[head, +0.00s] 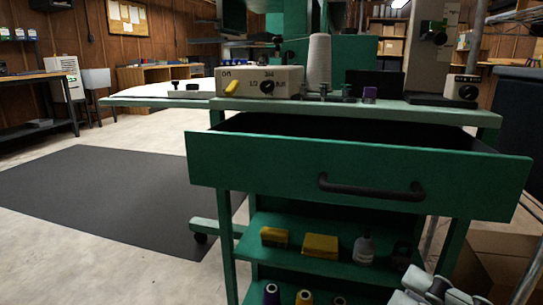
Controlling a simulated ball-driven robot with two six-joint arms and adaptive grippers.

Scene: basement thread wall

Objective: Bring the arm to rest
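My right gripper (432,287) shows at the lower right edge of the head view, grey and black and partly cut off by the frame. It is low, in front of the right end of the green cart's lower shelf and below the drawer handle (371,190). The handle is clear of it. Its fingertips are too small and dark to tell whether they are open or shut. The green drawer (280,166) stands pulled out, with a dark inside. My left gripper is not in view.
A control box (262,81), a white thread cone (319,62) and small items stand on the cart top. The shelf holds yellow boxes (320,245) and a bottle (363,248). A dark mat (110,195) lies left, with open floor around it. Cardboard boxes (500,240) stand right.

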